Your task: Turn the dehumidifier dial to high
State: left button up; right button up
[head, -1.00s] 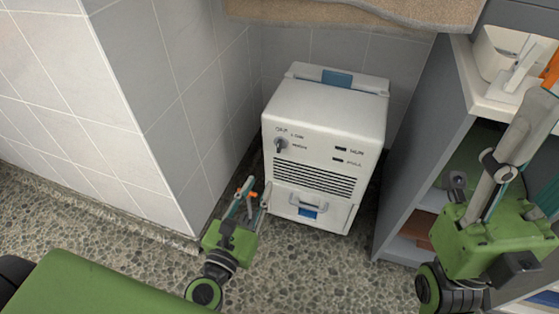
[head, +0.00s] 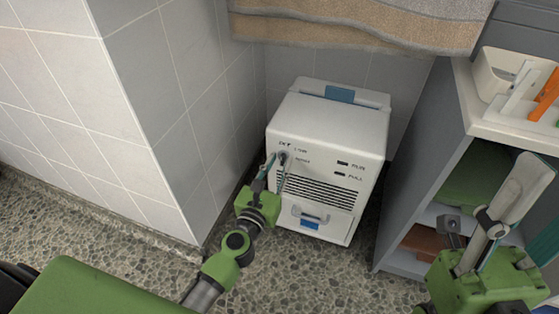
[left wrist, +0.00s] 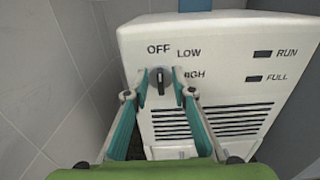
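The dehumidifier (head: 330,120) is a white box on the floor in the corner. Its dark dial (left wrist: 160,82) is at the upper left of the front, with OFF above it and LOW and HIGH to its right. The dial's pointer stands upright, toward OFF. My left gripper (left wrist: 160,80) is open, with one finger on each side of the dial; I cannot tell whether they touch it. In the head view the left gripper (head: 277,163) is at the dial and partly hides it. My right gripper (head: 518,185) is at the right, by the shelf unit, away from the dehumidifier.
A grey shelf unit (head: 422,165) stands right of the dehumidifier, with a white bin (head: 492,70) on top. A tan towel (head: 350,30) hangs above. A tiled wall (head: 185,110) stands close on the left. Speckled floor (head: 320,275) lies in front.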

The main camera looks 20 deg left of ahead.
pick_arm(q)
jog(key=shift+w, duration=0.4)
jog(key=shift+c, duration=0.5)
grip_shut()
